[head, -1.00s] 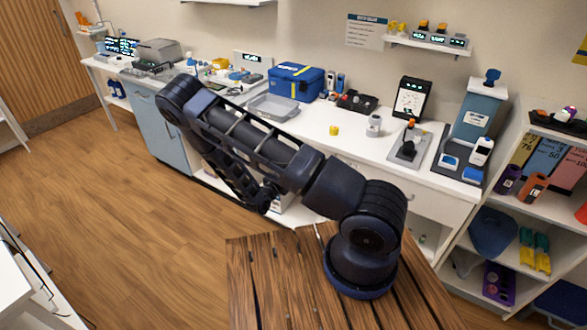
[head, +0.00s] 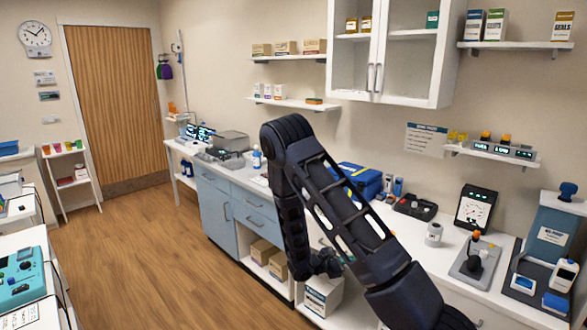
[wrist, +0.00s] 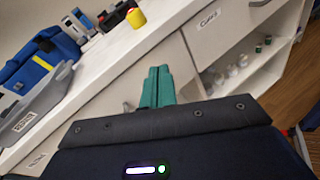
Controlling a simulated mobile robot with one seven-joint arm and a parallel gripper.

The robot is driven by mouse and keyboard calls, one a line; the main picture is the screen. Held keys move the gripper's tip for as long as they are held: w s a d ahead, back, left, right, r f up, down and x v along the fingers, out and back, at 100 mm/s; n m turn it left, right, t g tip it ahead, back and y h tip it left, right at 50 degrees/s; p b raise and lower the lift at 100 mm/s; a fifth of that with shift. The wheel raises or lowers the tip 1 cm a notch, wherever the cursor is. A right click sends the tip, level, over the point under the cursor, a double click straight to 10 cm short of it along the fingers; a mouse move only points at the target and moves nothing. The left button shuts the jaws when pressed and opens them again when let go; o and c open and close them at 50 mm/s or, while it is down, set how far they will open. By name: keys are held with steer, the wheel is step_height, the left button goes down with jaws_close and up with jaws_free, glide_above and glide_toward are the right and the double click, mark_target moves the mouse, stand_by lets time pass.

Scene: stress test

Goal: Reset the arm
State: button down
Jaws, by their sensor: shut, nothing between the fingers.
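My dark blue arm rises from the lower right of the head view, bends at a high elbow and comes down in front of the counter. My gripper shows in the wrist view (wrist: 159,70) as two teal fingers pressed together with nothing between them. They point toward the white counter front. In the head view the wrist end of the arm hangs in front of the open shelves below the counter, and the fingers cannot be made out there.
The white counter (head: 455,265) runs behind the arm, with a blue case (head: 357,180), a gauge (head: 475,208) and a dispenser (head: 550,235) on it. Boxes (head: 323,295) sit on its lower shelves. Wooden floor (head: 150,250) is clear on the left. Another bench (head: 60,262) stands at far left.

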steer(key=s+d+r+m+g+y, duration=0.35)
steer(key=s+r+m, duration=0.2)
steer(key=r, duration=0.45)
steer(key=s+d+r+m+g+y, duration=0.35)
steer(key=r+m, duration=0.25)
steer(key=r, duration=0.4)
steer(key=s+r+m+t+y, duration=0.5)
steer(key=s+r+m+y, duration=0.3)
steer(key=s+r, duration=0.8)
steer(key=shift+s+a+r, duration=0.2)
steer(key=shift+s+r, duration=0.15)
steer(key=shift+s, duration=0.15)
